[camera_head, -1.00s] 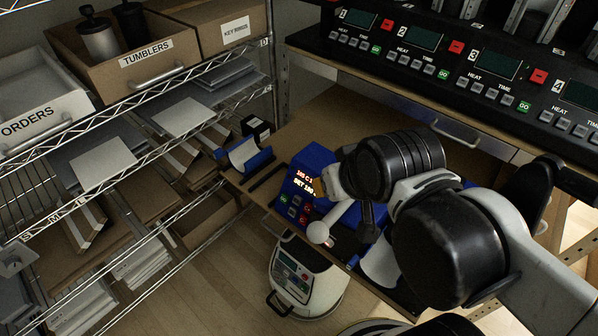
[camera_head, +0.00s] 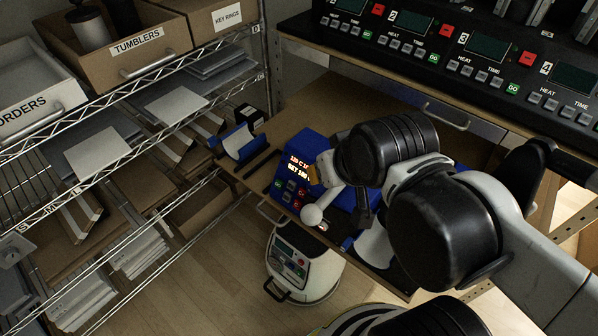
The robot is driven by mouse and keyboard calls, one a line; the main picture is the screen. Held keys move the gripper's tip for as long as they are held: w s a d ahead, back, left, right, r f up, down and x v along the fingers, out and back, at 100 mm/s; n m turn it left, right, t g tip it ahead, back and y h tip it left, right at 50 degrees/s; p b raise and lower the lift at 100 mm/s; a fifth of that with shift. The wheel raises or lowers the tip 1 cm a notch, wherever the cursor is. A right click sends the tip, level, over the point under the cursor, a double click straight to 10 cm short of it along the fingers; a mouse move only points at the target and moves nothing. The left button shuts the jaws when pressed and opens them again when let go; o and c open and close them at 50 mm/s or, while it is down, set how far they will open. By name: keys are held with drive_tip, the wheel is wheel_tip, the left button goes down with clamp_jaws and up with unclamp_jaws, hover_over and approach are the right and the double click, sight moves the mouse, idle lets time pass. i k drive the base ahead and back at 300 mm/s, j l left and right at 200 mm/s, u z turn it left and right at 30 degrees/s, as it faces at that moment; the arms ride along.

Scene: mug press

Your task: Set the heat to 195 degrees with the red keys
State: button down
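The blue mug press (camera_head: 320,145) stands on the wooden bench in the camera_head view. Its lit display (camera_head: 298,167) has two lines. The upper seems to read about 120 C, the lower SET and a number near 180; the right ends are hidden and the digits are small. Below it are small green keys and red keys (camera_head: 302,193). My gripper (camera_head: 315,177) is at the press's front, close to the display's right edge. The black wrist hides much of the press, and the finger opening cannot be made out.
A blue-and-white curved piece (camera_head: 241,145) lies on the bench left of the press. A black control panel (camera_head: 450,50) with several displays runs above. A wire shelf with boxes stands left. A white wheeled canister (camera_head: 303,268) is on the floor below.

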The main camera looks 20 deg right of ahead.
sight(301, 192)
drive_tip(key=k+j, duration=0.1)
drive_tip(key=j, duration=0.3)
drive_tip(key=j+z, duration=0.1)
drive_tip(key=j, duration=0.3)
drive_tip(key=k+j, duration=0.15)
drive_tip(key=j, duration=0.3)
drive_tip(key=k+j+z, duration=0.1)
drive_tip(key=j, duration=0.3)
drive_tip(key=k+j, duration=0.1)
drive_tip(key=j, duration=0.3)
drive_tip(key=k+j+z, duration=0.1)
drive_tip(key=j, duration=0.3)
drive_tip(key=k+j, duration=0.1)
drive_tip(key=j, duration=0.25)
